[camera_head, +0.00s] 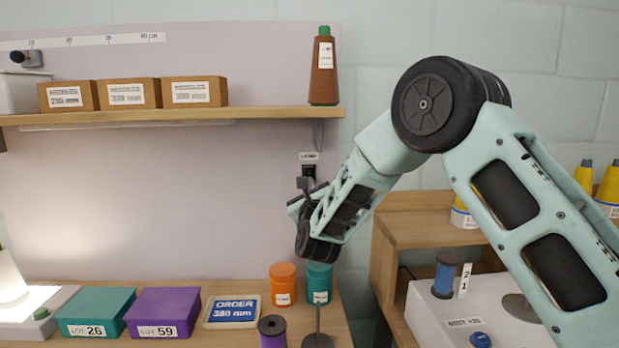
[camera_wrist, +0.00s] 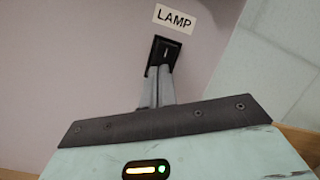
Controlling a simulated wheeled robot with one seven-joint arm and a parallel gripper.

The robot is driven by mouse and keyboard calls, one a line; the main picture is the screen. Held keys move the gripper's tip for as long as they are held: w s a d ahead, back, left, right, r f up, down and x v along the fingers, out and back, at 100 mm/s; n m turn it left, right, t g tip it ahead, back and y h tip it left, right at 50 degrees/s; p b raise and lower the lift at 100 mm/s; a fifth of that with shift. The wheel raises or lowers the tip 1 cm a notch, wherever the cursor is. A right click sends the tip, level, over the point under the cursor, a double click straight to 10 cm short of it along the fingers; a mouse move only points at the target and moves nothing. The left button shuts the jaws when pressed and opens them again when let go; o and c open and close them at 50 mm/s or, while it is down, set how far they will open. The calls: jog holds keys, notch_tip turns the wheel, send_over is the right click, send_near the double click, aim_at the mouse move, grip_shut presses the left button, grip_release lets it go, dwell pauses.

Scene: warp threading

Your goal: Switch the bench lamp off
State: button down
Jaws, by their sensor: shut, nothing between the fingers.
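The lamp switch (camera_head: 309,171) is a small black plate on the pale back panel, under a white LAMP label (camera_head: 309,156). In the wrist view the black switch (camera_wrist: 163,52) shows below its LAMP label (camera_wrist: 173,19), with a small light mark on it. My gripper (camera_head: 304,184) is shut and empty, its fingertips at the lower part of the switch; the wrist view shows the fingers (camera_wrist: 160,75) overlapping the plate's lower edge. I cannot tell whether they touch it. At the far left a bright glow lies on the bench and panel by a white lamp (camera_head: 10,278).
A shelf (camera_head: 220,115) with cardboard boxes and a brown cone (camera_head: 323,68) runs above the switch. A wooden unit (camera_head: 410,228) stands at right.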

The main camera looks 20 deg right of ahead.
jog(key=shift+s+r, duration=0.1)
dwell(0.7)
jog(key=r+b+v, duration=0.1)
jog(key=b+v, duration=0.3)
jog(key=v, duration=0.2)
jog(key=shift+s+b, duration=0.35)
jog(key=shift+s, duration=0.15)
jog(key=shift+a+r, duration=0.15)
jog(key=shift+a, duration=0.05)
